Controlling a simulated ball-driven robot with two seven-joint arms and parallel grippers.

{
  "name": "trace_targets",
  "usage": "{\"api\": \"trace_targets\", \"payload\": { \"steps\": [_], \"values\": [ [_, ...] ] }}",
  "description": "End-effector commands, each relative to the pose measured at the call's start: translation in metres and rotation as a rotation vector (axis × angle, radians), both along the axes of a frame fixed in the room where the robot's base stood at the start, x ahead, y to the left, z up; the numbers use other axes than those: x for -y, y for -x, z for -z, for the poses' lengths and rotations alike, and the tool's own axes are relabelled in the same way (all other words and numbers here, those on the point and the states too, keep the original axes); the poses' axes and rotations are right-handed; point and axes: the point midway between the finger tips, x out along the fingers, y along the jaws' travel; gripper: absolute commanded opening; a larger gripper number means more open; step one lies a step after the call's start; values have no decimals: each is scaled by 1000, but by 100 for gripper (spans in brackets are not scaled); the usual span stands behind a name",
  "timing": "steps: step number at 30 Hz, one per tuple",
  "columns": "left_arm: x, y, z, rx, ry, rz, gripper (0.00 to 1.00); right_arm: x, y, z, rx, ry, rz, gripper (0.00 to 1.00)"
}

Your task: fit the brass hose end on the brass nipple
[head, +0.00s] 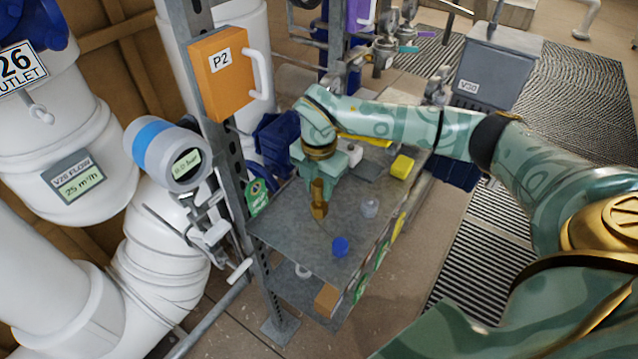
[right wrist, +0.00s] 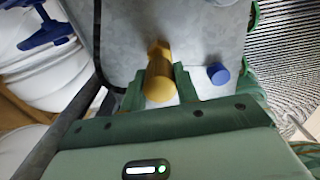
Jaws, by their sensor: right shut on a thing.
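My right gripper (head: 318,176) is above the grey shelf, pointing down, its fingers shut on a brass piece. This piece (head: 319,207), which I take for the brass hose end, hangs below the fingers and looks upright. In the right wrist view the brass hose end (right wrist: 159,88) is a round cylinder between the two green fingers, with a wider, angular brass part beyond it. I cannot tell whether that part belongs to it or is the brass nipple, nor whether it touches the shelf. No separate nipple can be made out. My left gripper is not in view.
On the grey shelf (head: 297,236) stand a blue cap (head: 340,246), a clear small cup (head: 369,208) and a yellow block (head: 401,167). A steel post with an orange P2 box (head: 222,72) and a gauge (head: 167,153) stand left. The blue cap also shows in the wrist view (right wrist: 217,74).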

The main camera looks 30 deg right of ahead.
Motion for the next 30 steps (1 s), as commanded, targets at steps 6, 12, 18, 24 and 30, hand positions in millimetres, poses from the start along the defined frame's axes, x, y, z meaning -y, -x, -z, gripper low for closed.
{"api": "trace_targets", "payload": {
  "steps": [6,12,18,24,30],
  "values": [
    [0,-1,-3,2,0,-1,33,0,0,0,0,0,0,14],
    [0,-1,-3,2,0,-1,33,0,0,0,0,0,0,14],
    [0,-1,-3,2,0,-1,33,0,0,2,-1,-1,0,14],
    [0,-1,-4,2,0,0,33,0,0,7,0,0,0,14],
    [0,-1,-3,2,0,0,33,0,0,7,0,0,0,14]
  ]
}}
